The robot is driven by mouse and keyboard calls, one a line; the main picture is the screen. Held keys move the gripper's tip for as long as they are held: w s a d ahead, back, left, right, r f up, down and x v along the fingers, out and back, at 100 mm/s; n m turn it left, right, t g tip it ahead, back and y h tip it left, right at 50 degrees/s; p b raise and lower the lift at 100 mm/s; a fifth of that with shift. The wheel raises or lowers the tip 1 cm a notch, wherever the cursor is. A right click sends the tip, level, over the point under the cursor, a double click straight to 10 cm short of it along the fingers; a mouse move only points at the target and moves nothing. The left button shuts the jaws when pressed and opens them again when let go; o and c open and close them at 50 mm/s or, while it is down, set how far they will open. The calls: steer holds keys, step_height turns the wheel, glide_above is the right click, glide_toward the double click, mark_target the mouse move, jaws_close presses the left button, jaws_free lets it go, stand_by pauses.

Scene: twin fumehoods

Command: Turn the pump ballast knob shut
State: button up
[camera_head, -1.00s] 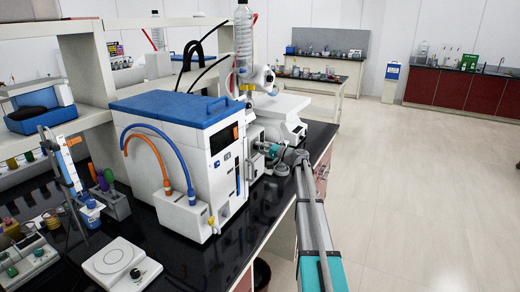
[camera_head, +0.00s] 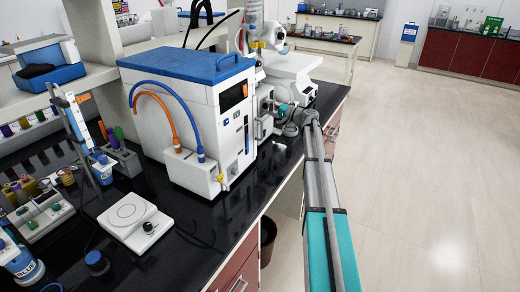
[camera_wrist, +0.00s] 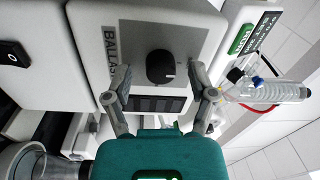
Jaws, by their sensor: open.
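The black round ballast knob (camera_wrist: 160,67) is in the middle of the wrist view, on a grey panel of a white housing marked "BALLAST", partly cut off by a finger. A pale pointer line shows on the right part of the knob. My gripper (camera_wrist: 165,84) is open, with one finger on each side of the knob. Both fingers look clear of the knob's sides; depth is hard to tell. In the head view my arm reaches over the bench edge to equipment right of the blue-topped unit. The knob cannot be made out there.
The blue-topped white unit (camera_head: 190,105) with orange and blue hoses stands left of my arm on the black bench (camera_head: 228,215). In the wrist view, a clear bottle (camera_wrist: 272,91) is at right. Floor at right is free.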

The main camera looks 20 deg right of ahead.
steer(key=shift+m, duration=0.3)
